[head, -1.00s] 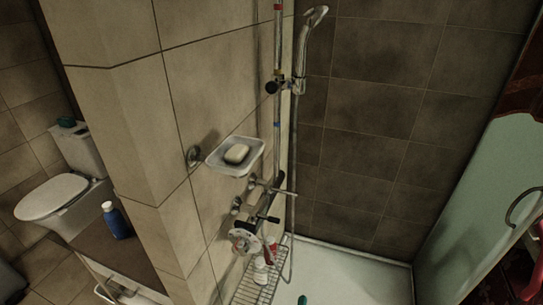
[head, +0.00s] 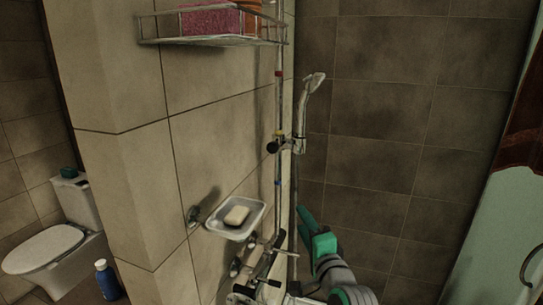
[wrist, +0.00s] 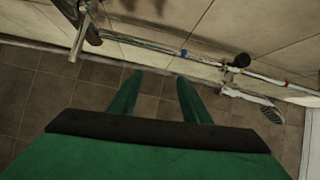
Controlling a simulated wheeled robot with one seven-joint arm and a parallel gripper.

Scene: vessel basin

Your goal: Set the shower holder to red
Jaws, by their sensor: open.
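The shower holder (head: 290,145) with its black knob is on the vertical rail, just below a yellow mark (head: 280,133). The red mark (head: 278,73) is higher on the rail and the blue mark (head: 277,183) lower. A silver shower head (head: 314,82) sits in the holder. My green gripper (head: 308,222) is open and empty, below and right of the holder. In the wrist view the fingers (wrist: 156,82) stand apart, with the holder (wrist: 235,67) to their right, not touching it. The blue mark (wrist: 183,53) is close beyond the right finger.
A soap dish (head: 232,232) juts from the wall left of the rail. A wire shelf (head: 215,40) with a pink item is above. Taps (head: 270,255) are below the dish. The tiled wall area (head: 385,150) right of the rail is clear.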

